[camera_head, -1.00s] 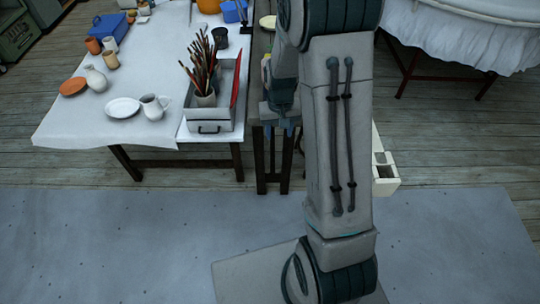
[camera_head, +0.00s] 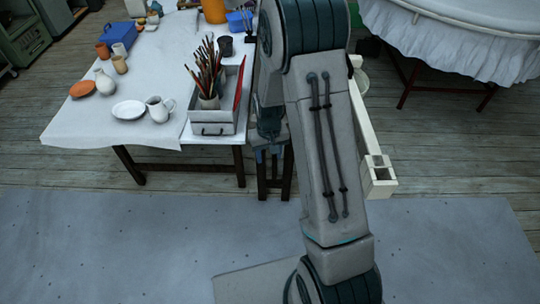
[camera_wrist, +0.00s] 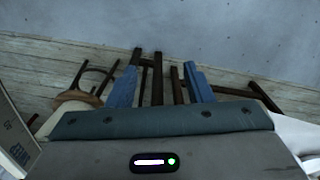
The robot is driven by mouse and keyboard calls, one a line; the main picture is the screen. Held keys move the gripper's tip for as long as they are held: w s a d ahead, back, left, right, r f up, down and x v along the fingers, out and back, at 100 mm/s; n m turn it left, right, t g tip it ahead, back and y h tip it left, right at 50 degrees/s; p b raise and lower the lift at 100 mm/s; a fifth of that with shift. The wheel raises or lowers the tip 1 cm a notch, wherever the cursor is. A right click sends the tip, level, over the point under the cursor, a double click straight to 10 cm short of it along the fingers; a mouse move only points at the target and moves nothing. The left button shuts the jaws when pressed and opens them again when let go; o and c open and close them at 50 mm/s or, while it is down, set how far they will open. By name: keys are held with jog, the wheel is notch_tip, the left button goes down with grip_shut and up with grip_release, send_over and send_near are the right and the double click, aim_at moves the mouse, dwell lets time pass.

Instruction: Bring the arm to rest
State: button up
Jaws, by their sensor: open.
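My gripper (camera_head: 268,154) hangs beside the right edge of the white-covered table (camera_head: 85,133), pointing down. In the head view my arm hides part of it. In the wrist view its two blue fingers (camera_wrist: 160,87) stand wide apart with nothing between them. Dark wooden legs and plank floor show beyond the fingers.
A grey tray box (camera_head: 213,128) with brushes in a pot stands at the table's right edge, close to my gripper. A cream frame (camera_head: 371,148) stands right of my arm.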

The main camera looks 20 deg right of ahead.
jog(key=s+r+t, duration=0.1)
jog(key=s+r, duration=0.3)
jog(key=r, duration=0.4)
jog(key=s+r+t, duration=0.1)
jog(key=s+r, duration=0.3)
jog(key=r, duration=0.5)
jog(key=s+r+t, duration=0.1)
jog(key=s+r, duration=0.7)
jog(key=s, duration=0.5)
jog(key=shift+w, duration=0.1)
jog(key=shift+c, duration=1.2)
